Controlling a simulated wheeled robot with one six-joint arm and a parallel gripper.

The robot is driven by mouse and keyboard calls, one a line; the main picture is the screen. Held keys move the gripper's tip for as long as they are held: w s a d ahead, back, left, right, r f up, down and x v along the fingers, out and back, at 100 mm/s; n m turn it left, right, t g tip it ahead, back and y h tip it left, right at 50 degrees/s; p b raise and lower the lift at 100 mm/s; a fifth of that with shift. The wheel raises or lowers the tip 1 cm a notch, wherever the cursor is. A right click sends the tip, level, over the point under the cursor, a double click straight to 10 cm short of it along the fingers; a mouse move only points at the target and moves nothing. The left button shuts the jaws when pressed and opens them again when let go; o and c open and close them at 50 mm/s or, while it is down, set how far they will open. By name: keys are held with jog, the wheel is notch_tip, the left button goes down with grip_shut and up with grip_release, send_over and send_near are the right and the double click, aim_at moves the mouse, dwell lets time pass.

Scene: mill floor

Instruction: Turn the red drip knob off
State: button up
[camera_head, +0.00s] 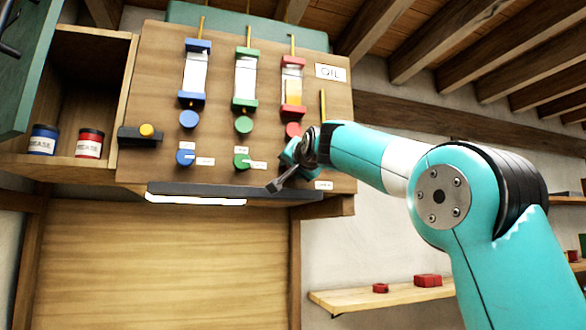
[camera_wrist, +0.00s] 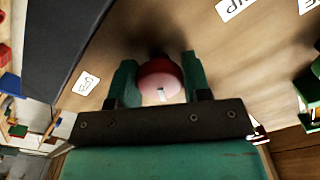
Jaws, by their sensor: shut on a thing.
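The red knob (camera_wrist: 158,80) is between the two green fingers of my gripper (camera_wrist: 156,74) in the wrist view, with a small white mark on its face. My gripper is shut on it, close against the wooden panel. In the head view my gripper (camera_head: 288,160) is at the bottom of the red column and hides that knob. Above it are a round red part (camera_head: 293,129) and the red-capped oil glass (camera_head: 291,88), which holds some amber oil. How the knob is turned cannot be told clearly.
Blue (camera_head: 185,157) and green (camera_head: 242,161) knobs sit left of my gripper on the same panel (camera_head: 215,140). A dark ledge with a light strip (camera_head: 200,199) runs just below. An open cabinet (camera_head: 95,50) with grease tins stands at left.

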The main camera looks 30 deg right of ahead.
jog(key=n, duration=0.7)
jog(key=shift+f, duration=0.1)
dwell(0.6)
jog(key=o, duration=0.9)
jog(key=b+v, duration=0.8)
jog(key=v, duration=0.9)
jog(key=shift+s, duration=0.25)
